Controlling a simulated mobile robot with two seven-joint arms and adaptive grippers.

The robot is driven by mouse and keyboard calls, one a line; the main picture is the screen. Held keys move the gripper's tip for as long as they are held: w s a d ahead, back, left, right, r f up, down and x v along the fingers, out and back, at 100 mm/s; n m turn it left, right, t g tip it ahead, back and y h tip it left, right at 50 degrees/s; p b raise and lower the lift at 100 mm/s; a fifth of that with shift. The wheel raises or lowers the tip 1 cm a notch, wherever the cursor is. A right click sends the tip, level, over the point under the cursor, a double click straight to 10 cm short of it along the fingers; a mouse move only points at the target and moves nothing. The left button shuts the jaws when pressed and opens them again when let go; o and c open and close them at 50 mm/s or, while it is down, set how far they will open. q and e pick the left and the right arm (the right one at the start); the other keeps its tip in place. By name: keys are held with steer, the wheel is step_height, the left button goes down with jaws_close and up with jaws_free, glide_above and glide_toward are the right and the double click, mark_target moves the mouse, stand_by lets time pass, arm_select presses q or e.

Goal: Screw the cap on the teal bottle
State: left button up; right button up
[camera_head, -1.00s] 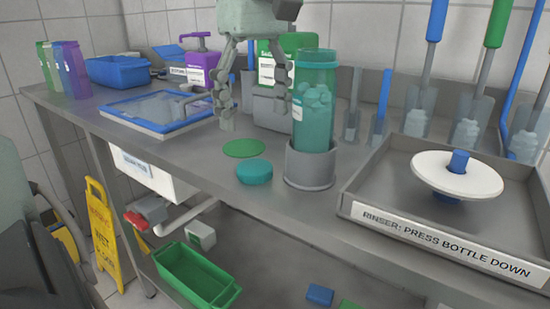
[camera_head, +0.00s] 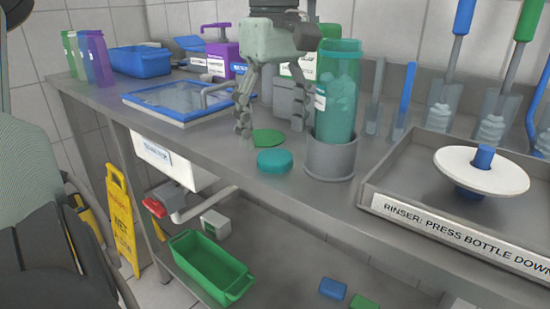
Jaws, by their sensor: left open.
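The teal bottle (camera_head: 338,100) stands upright in a grey round holder (camera_head: 331,160) on the bench. It is translucent, open at the top, with a white label and lumpy teal contents. The teal cap (camera_head: 274,161) lies flat on the bench, left of the holder. My left gripper (camera_head: 272,128) points down, open and empty, its fingers apart, left of the bottle and above and behind the cap. It does not appear to touch either. My right gripper is not in view.
A green disc (camera_head: 269,137) lies behind the cap. A rinser tray (camera_head: 375,196) with a white disc (camera_head: 482,170) is at right. Several brushes in clear holders stand behind it. A blue-framed tray (camera_head: 150,112) and a blue bin (camera_head: 140,61) are at left. The bench's front edge is close to the cap.

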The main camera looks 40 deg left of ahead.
mark_target(273, 155)
arm_select(q)
step_height(273, 155, down, 4)
steer(key=shift+r, duration=0.25)
steer(key=shift+a, duration=0.1)
steer(key=c, duration=0.8)
